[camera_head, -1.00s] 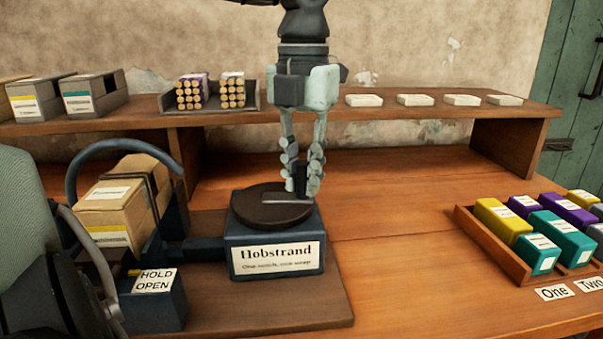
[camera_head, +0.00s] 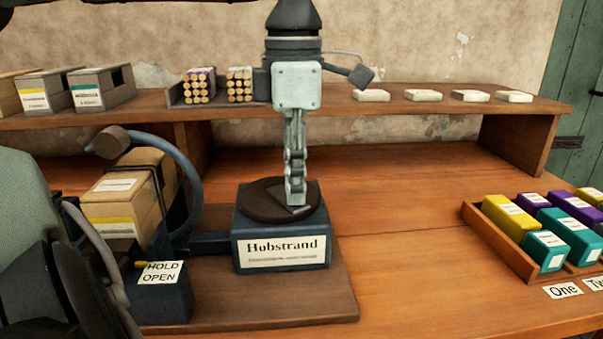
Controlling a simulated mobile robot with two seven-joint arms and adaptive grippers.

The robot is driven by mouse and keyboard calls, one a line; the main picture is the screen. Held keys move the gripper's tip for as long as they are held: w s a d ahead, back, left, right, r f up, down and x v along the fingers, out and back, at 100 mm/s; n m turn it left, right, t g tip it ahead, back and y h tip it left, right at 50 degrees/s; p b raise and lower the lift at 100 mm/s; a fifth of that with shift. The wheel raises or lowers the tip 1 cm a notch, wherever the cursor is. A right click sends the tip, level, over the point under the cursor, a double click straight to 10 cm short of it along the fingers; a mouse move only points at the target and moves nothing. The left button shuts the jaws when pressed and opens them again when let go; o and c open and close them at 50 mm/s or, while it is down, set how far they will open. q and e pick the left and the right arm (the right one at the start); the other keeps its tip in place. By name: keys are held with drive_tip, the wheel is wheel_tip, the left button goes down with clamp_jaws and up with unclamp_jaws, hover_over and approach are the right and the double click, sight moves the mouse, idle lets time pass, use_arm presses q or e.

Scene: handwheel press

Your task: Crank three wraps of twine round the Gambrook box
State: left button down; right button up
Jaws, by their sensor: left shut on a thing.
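The tan box (camera_head: 112,208) with white and yellow labels lies at the left inside the curved blue winding arm (camera_head: 184,160). A brown spool (camera_head: 110,142) sits at the arm's upper left end. Dark bands show across the box; I cannot tell how many are twine.
A block marked HOLD OPEN (camera_head: 160,298) stands in front of the box. A wooden tray (camera_head: 498,238) of coloured boxes is at the right, with number cards before it. A shelf (camera_head: 405,106) runs along the back. The table's middle is clear.

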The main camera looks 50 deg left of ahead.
use_arm(q)
drive_tip(key=m, duration=0.1)
drive_tip(key=s+m, duration=0.1)
drive_tip(key=shift+a+m, duration=0.15)
drive_tip(key=shift+m, duration=0.15)
drive_tip(key=shift+s+a+m, duration=0.25)
drive_tip(key=shift+s+m, duration=0.15)
drive_tip(key=shift+m, duration=0.7)
drive_tip(key=shift+s+a+m, duration=0.1)
drive_tip(key=shift+m, duration=0.3)
use_arm(e)
drive_tip(key=shift+s+f, duration=0.15)
drive_tip(key=shift+f, duration=0.75)
use_arm(q)
drive_tip(key=c, duration=1.4)
unclamp_jaws()
use_arm(e)
drive_tip(key=shift+r, duration=0.1)
use_arm(q)
wheel_tip(320, 180, up, 12)
drive_tip(key=shift+r, duration=0.1)
